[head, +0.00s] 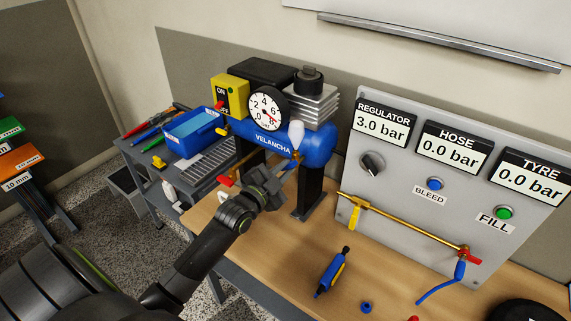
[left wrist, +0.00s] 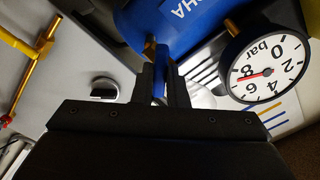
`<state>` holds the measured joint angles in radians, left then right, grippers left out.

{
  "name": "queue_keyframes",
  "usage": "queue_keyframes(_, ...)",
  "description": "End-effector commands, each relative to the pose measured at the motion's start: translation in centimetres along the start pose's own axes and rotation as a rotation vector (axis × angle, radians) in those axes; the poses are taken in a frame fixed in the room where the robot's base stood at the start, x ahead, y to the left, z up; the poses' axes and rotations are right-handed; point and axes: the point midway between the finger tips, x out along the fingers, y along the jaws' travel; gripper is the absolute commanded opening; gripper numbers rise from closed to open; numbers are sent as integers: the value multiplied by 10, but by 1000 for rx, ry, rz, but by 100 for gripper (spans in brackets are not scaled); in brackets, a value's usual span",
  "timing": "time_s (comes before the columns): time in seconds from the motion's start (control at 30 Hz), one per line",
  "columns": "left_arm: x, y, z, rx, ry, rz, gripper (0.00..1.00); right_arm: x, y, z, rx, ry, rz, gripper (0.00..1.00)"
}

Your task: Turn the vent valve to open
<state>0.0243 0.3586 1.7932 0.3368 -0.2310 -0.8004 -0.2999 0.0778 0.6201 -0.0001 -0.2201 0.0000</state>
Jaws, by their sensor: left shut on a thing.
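A brass fitting (left wrist: 150,48) sits by the lever against the tank; I take these as the vent valve. The fingers hide most of the lever, so its exact angle is hard to tell. The pressure gauge (head: 267,109) stands on the tank; it also shows in the left wrist view (left wrist: 265,68). My right gripper is out of view.
A red-handled valve (head: 226,181) is left of my gripper. The grey panel (head: 395,195) at right carries displays, a brass pipe with a yellow lever (head: 355,216), and a red valve (head: 468,256). A blue and yellow tool (head: 330,272) lies on the wooden bench (head: 270,245).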

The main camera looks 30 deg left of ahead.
Motion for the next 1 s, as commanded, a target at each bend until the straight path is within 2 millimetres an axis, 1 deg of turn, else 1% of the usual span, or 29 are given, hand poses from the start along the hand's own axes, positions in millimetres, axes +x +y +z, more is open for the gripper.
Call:
queue_keyframes(0.03,0,0,0,-29,-3,3,0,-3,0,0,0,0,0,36)
queue_keyframes(0.1,0,0,1,-56,-3,2,0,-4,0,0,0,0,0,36)
queue_keyframes(0.47,0,0,1,-85,-3,2,0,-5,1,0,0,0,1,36)
queue_keyframes(0.57,0,-1,0,-170,-4,2,0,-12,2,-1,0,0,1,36)
queue_keyframes(0.7,0,0,0,-341,-5,3,0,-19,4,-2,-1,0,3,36)
queue_keyframes(0.8,0,0,0,-430,-5,2,0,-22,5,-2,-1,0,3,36)
queue_keyframes(0.9,0,1,1,-466,-4,2,0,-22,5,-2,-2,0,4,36)
queue_keyframes(1.0,0,2,1,-466,-4,2,0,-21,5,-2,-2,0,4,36)
